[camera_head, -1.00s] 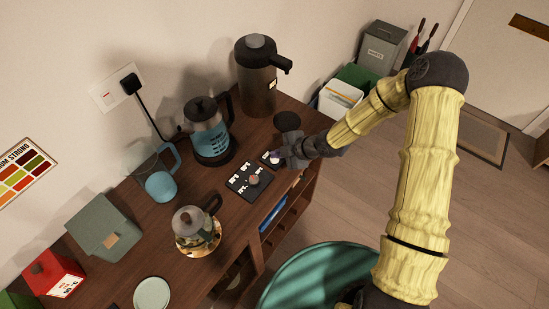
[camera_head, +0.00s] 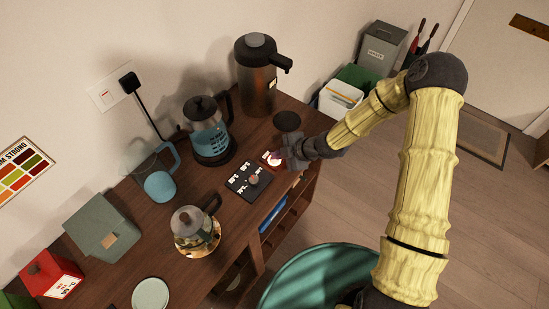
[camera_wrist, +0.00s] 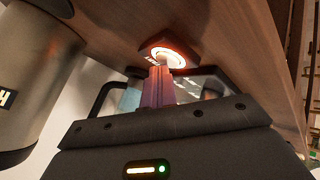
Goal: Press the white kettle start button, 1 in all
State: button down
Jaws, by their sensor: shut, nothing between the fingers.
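The round white start button (camera_head: 273,160) sits on a small dark plate near the right front of the wooden counter. It is lit, with a red-orange glow around it. In the wrist view the button (camera_wrist: 172,55) shows a glowing ring. My gripper (camera_head: 282,156) is shut and empty, coming in from the right. In the wrist view its fingertips (camera_wrist: 160,72) overlap the button's face; whether they press it I cannot tell. A kettle with blue contents (camera_head: 210,138) stands on a dark base behind and to the left.
Beside the button lies a black panel (camera_head: 240,184) with a knob and white markings. A tall metal dispenser (camera_head: 257,90), a dark round item (camera_head: 287,121), a glass pot (camera_head: 191,222) and a blue jug (camera_head: 160,186) stand around it. The wall is behind.

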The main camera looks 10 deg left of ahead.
jog(key=shift+r+p, duration=0.6)
jog(key=shift+r, duration=0.25)
jog(key=shift+r, duration=0.1)
jog(key=shift+r+p, duration=1.9)
jog(key=shift+r, duration=0.55)
